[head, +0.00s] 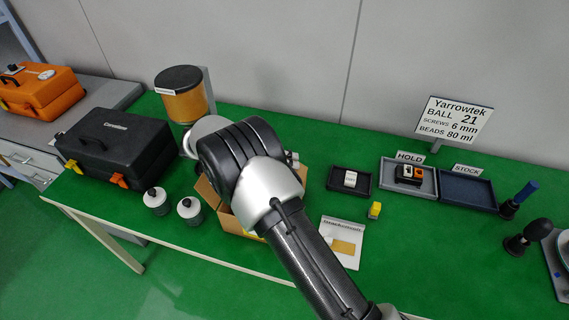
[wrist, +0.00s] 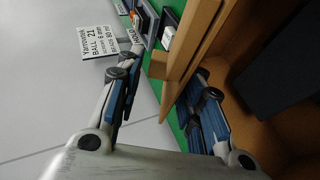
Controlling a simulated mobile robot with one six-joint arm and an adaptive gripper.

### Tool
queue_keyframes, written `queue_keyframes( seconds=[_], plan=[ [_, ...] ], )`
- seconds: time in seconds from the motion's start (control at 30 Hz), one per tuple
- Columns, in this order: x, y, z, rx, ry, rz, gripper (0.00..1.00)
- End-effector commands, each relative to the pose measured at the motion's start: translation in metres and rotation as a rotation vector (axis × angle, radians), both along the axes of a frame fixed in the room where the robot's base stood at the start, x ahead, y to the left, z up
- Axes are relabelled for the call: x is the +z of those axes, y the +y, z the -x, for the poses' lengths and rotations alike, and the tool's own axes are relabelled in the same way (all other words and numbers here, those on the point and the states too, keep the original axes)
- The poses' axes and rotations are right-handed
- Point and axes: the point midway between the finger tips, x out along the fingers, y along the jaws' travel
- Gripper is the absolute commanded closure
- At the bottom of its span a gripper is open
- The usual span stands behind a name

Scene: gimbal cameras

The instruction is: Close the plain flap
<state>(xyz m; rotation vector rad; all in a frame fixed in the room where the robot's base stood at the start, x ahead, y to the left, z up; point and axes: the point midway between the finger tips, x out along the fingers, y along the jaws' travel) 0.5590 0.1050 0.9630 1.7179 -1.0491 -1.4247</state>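An open cardboard box (head: 207,192) stands on the green table in the head view, mostly hidden behind my arm. In the wrist view, a brown cardboard panel (wrist: 192,45) with a plain face stands up near my gripper (wrist: 160,85). The gripper is open, its blue-padded fingers wide apart. One finger is on the outer side of the panel and the other on the box's inner side. I cannot tell whether either finger touches the cardboard, or which flap this is. A dark object (wrist: 275,70) shows at the box's inside. The gripper is hidden in the head view.
A black case (head: 118,148) and two white bottles (head: 156,201) stand left of the box. A drum (head: 183,95) stands behind. To the right are a small dark tray (head: 349,180), a yellow block (head: 375,210), a card (head: 342,242) and the HOLD tray (head: 408,178).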

Motion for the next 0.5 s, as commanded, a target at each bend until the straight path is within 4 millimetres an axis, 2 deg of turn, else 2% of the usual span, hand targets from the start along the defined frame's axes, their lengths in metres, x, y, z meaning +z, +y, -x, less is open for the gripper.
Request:
queue_keyframes(
  seconds=[0.33,0.5],
  plan=[
    [0.0,0.001,0.0,0.001,-0.001,-0.001,0.6],
    [0.007,0.015,0.001,0.003,-0.003,-0.001,0.6]
  ],
)
